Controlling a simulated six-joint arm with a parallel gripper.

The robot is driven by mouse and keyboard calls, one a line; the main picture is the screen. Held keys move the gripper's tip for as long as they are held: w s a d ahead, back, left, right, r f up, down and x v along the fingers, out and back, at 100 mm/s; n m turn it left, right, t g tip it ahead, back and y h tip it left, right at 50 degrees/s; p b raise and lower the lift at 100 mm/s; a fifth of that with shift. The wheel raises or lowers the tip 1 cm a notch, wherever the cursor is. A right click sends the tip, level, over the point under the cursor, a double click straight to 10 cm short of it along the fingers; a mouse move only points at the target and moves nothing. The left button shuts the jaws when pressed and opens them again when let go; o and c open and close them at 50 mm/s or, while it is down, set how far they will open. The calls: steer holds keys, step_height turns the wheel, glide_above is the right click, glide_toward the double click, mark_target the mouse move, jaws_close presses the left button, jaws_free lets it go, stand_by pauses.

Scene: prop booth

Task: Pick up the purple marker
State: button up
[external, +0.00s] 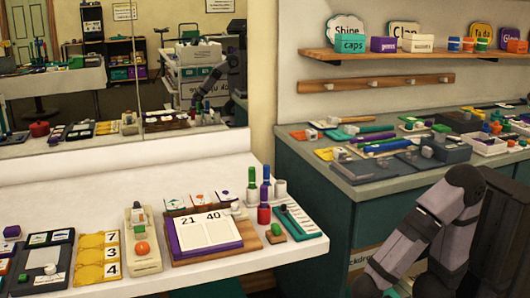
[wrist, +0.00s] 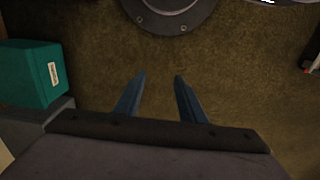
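I cannot pick out the purple marker with certainty. A long purple item (external: 372,137) lies on the right counter, too small to identify. My gripper (wrist: 159,76) shows in the wrist view with its two blue fingers apart and nothing between them, above brown floor. The external view shows only my arm at lower right; the gripper is outside it.
The right counter (external: 352,169) is crowded. A wooden shelf (external: 375,56) hangs above it. A teal box (wrist: 30,80) is left of my gripper.

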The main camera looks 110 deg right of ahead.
steer(key=s+d+r+m+y+p, duration=0.15)
steer(key=d+r+m+p, duration=0.55)
steer(key=r+p, duration=0.95)
steer(key=s+d+r+m+p, duration=0.3)
steer(key=d+r+p, duration=0.9)
steer(key=p, duration=0.8)
steer(key=w+d+r+n+t+h+p, duration=0.1)
steer(key=w+d+r+t+h+p, duration=0.1)
steer(key=w+d+r, duration=0.3)
steer(key=w+d+r+n+t+h+p, duration=0.1)
steer(key=w+d+r, duration=0.4)
steer(key=d, duration=0.6)
steer(key=shift+w+d+n+t+h+p, duration=0.3)
steer(key=shift+w+n+t+h+p, duration=0.1)
steer(key=shift+w+h+p, duration=0.25)
